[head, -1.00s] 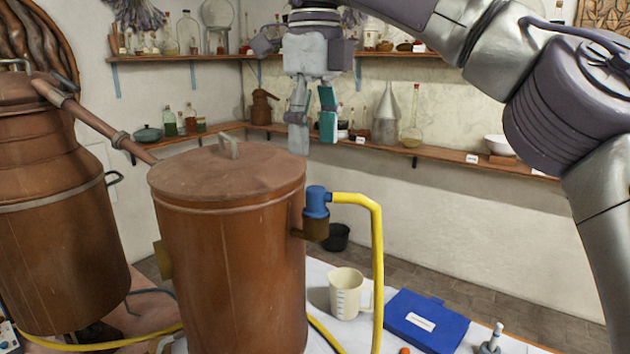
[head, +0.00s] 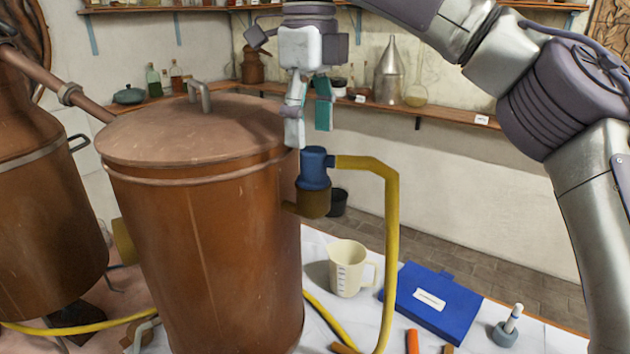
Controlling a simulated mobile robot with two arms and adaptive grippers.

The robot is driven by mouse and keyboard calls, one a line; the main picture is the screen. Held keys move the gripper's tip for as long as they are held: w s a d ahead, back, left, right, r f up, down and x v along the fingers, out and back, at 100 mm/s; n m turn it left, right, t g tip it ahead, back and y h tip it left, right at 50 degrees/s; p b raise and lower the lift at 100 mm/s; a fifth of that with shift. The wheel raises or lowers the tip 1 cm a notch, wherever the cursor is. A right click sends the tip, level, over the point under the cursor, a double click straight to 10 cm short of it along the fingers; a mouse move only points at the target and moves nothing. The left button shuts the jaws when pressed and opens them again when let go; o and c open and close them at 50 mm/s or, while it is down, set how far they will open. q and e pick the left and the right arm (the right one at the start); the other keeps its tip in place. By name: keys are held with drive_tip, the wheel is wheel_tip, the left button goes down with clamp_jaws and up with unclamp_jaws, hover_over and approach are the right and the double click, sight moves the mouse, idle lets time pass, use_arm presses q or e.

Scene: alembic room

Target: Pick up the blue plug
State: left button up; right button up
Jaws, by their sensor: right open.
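The blue plug (head: 314,168) sits upright on a dark brass fitting (head: 313,201) at the right side of the copper vessel (head: 205,240). A yellow hose (head: 391,220) leaves the plug to the right and bends down to the table. My right gripper (head: 309,132) hangs fingers down just above the plug, open and empty. Its left finger overlaps the vessel's rim in the picture, and its right finger is to the upper right of the plug. I cannot tell exactly how far above the plug the fingertips are. My left gripper is not in view.
A beige measuring jug (head: 346,270), a blue case (head: 434,300) and a small stand with a white stick (head: 507,328) are on the white table. A second copper vessel (head: 45,210) stands at the left. Wall shelves (head: 440,113) with glassware are behind.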

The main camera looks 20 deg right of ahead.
sight(315, 149)
drive_tip(key=shift+s+a+f, duration=0.1)
drive_tip(key=shift+s+f, duration=0.35)
drive_tip(key=shift+f, duration=0.25)
drive_tip(key=f, duration=0.3)
drive_tip(key=shift+s+d+p, duration=0.2)
drive_tip(key=shift+d+p, duration=0.05)
drive_tip(key=shift+p, duration=0.1)
drive_tip(key=shift+f, duration=0.25)
drive_tip(key=shift+a, duration=0.2)
drive_tip(key=shift+c, duration=0.8)
drive_tip(key=shift+d, duration=0.1)
drive_tip(key=c, duration=1.1)
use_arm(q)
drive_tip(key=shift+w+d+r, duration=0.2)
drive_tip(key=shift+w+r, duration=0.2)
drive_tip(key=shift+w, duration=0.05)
use_arm(e)
drive_tip(key=shift+r, duration=0.2)
